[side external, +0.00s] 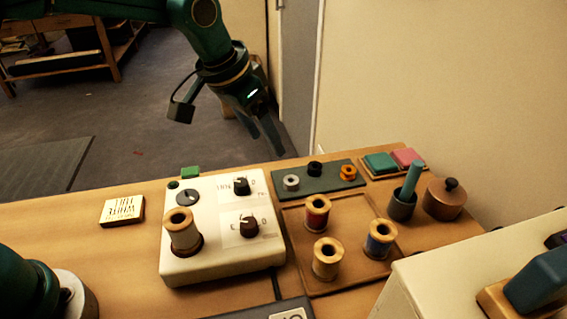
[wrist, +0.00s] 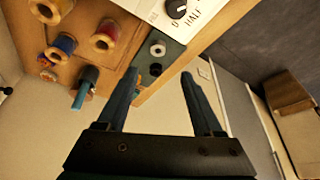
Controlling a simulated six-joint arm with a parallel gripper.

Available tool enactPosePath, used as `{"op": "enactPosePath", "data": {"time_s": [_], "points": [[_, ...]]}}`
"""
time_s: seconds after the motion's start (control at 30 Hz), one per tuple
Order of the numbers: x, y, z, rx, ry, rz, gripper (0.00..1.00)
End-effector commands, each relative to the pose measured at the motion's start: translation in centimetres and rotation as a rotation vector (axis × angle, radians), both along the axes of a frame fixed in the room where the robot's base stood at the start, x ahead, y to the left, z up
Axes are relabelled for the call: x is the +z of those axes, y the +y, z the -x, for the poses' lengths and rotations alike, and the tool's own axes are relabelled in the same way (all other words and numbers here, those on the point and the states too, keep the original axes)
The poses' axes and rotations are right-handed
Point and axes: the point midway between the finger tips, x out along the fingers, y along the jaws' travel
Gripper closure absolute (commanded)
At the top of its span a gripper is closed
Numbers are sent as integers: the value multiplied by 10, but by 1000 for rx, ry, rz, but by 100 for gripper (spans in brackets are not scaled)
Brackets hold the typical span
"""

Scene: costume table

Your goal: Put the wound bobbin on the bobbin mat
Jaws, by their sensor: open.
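A dark green mat (side external: 332,172), likely the bobbin mat, lies at the back of the table with a grey bobbin (side external: 291,182), a black bobbin (side external: 315,168) and an orange bobbin (side external: 347,172) on it. A cream spool (side external: 182,232) stands on the white control box (side external: 222,266). I cannot tell for sure which piece is the wound bobbin. My gripper (side external: 262,136) is open and empty, raised above the table's back edge, behind the box and mat. In the wrist view the open fingers (wrist: 160,86) point towards the mat (wrist: 174,52) and its grey bobbin (wrist: 157,50).
A wooden tray (side external: 338,284) holds red, cream and blue spools. A cup (side external: 401,208) with a teal stick, a lidded brown pot (side external: 445,200) and teal and pink pads (side external: 380,162) stand at right. A lettered card (side external: 122,210) lies left, with bare table around it.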

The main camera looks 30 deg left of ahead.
Motion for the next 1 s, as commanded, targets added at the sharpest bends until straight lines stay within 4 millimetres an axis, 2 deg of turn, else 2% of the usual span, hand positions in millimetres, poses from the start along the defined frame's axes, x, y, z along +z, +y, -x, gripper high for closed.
{"op": "enactPosePath", "data": {"time_s": [0.2, 0.4, 0.6, 0.7, 0.83, 1.0], "points": [[38, 32, 50, 76, -30, 6, 32], [54, 60, 111, 156, -53, 10, 32], [47, 79, 171, 233, -77, 13, 32], [38, 85, 194, 264, -86, 14, 32], [28, 89, 213, 290, -93, 14, 32], [22, 91, 221, 303, -94, 15, 32]]}}
